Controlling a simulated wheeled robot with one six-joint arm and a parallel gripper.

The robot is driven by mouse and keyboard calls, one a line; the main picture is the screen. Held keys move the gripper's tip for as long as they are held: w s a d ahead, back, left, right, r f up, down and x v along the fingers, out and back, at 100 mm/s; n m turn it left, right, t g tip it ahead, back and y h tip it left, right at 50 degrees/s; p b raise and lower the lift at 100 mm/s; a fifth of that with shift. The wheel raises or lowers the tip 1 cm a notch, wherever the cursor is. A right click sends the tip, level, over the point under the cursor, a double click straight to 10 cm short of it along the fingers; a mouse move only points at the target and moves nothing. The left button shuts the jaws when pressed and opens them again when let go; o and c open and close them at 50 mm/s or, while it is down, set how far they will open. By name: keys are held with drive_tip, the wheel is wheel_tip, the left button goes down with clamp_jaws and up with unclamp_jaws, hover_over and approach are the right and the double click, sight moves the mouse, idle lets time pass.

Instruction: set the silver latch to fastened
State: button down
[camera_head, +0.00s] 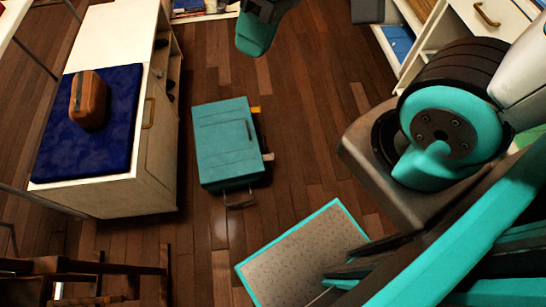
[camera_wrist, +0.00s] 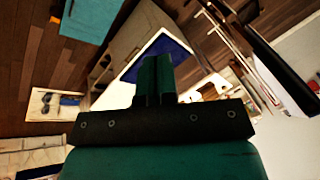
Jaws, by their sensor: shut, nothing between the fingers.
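Part of a teal surface that looks like the same suitcase (camera_wrist: 88,15) shows at the top left of the wrist view. A small brown case (camera_head: 88,100) stands on a blue cloth (camera_head: 120,85). I cannot make out the silver latch on either case. My gripper (camera_wrist: 154,62) is shut and empty, apart from both cases. Its fingertips are not clearly visible in the head view.
A white cabinet (camera_head: 155,125) with open shelves stands left of the suitcase. White drawers (camera_head: 490,22) are at the upper right and dark wooden furniture (camera_head: 120,265) at the lower left. Bare floor surrounds the suitcase.

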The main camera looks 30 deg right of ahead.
drive_tip(key=w+d+f+m+b, duration=0.1)
drive_tip(key=w+f+b, duration=0.35)
drive_tip(key=f, duration=0.35)
drive_tip(key=w+d+f+m+b, duration=0.1)
drive_tip(key=w+f+m+b, duration=0.1)
drive_tip(key=w+f+b, duration=0.35)
drive_tip(key=m+h+b, duration=0.2)
drive_tip(key=m+b, duration=0.3)
drive_tip(key=b, duration=1.8)
hover_over(268, 157)
drive_tip(key=s+a, duration=0.2)
drive_tip(key=s, duration=0.2)
wheel_tip(268, 157, down, 40)
drive_tip(key=d+f+b, duration=0.2)
drive_tip(key=f+b, duration=0.1)
drive_tip(key=f, duration=0.4)
drive_tip(key=w+d+f+m+b, duration=0.1)
drive_tip(key=d+f+b, duration=0.2)
drive_tip(key=f, duration=0.5)
drive_tip(key=d+f+m+b, duration=0.1)
drive_tip(key=f+b, duration=0.3)
drive_tip(key=f, duration=0.4)
drive_tip(key=shift+w+d+t+b, duration=0.3)
drive_tip(key=shift+w+d+b, duration=0.1)
drive_tip(key=shift+d, duration=0.35)
drive_tip(key=shift+f, duration=0.1)
drive_tip(key=s+b+x, duration=0.1)
drive_tip(key=b+x, duration=0.8)
drive_tip(key=x, duration=0.5)
drive_tip(key=shift+w, duration=0.45)
